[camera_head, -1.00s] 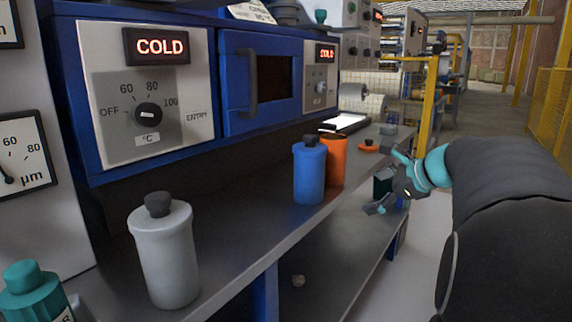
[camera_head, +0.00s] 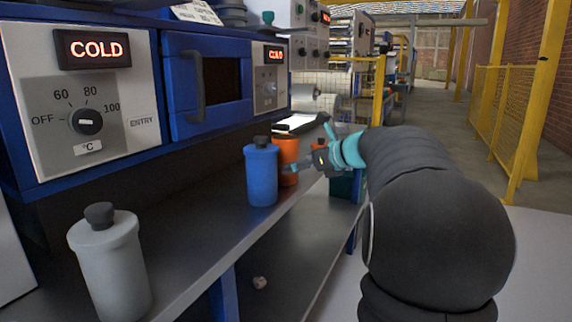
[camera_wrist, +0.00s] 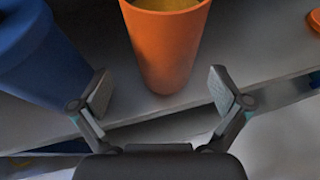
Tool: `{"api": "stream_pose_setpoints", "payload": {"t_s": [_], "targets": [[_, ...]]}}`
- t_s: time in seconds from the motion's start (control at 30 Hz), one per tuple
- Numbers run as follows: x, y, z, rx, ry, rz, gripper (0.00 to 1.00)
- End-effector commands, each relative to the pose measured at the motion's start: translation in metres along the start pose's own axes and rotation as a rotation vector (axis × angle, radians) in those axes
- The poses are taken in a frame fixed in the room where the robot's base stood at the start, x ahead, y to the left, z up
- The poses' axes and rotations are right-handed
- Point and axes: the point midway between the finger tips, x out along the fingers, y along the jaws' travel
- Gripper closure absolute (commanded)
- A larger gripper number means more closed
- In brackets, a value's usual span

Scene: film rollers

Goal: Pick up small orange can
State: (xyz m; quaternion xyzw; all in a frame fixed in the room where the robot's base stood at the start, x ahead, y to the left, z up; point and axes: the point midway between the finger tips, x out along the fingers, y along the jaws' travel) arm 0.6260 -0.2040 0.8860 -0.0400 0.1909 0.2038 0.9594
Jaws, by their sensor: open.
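The orange can (camera_head: 287,152) stands upright on the bench, just behind and right of the blue bottle, which partly hides it in the head view. In the wrist view the orange can (camera_wrist: 166,50) is open-topped and stands ahead of the fingers, in line with the gap between them. My gripper (camera_head: 305,165) is at the bench edge, to the right of the can. In the wrist view my gripper (camera_wrist: 160,90) is open and empty, with one finger toward each side of the can's base. I see no contact with the can.
A blue bottle (camera_head: 261,175) stands close to the can; it also fills the left of the wrist view (camera_wrist: 40,55). An orange lid (camera_wrist: 314,20) lies to the right. A grey bottle (camera_head: 110,265) stands nearer on the bench (camera_head: 190,235). Blue ovens (camera_head: 205,85) line the back.

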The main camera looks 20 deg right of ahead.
Motion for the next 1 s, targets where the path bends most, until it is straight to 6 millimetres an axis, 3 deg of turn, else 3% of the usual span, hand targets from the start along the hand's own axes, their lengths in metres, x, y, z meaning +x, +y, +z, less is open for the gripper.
{"api": "stream_pose_setpoints", "payload": {"t_s": [0.27, 0.53, 0.8, 1.0], "targets": [[0.015, -0.003, 0.0, 0.0, 0.0, 0.001, 0.0], [0.051, -0.007, 0.0, -0.001, 0.001, 0.002, 0.0], [0.056, -0.007, 0.0, -0.001, 0.0, -0.001, 0.0], [0.055, -0.007, 0.0, -0.001, 0.0, -0.001, 0.5]]}}
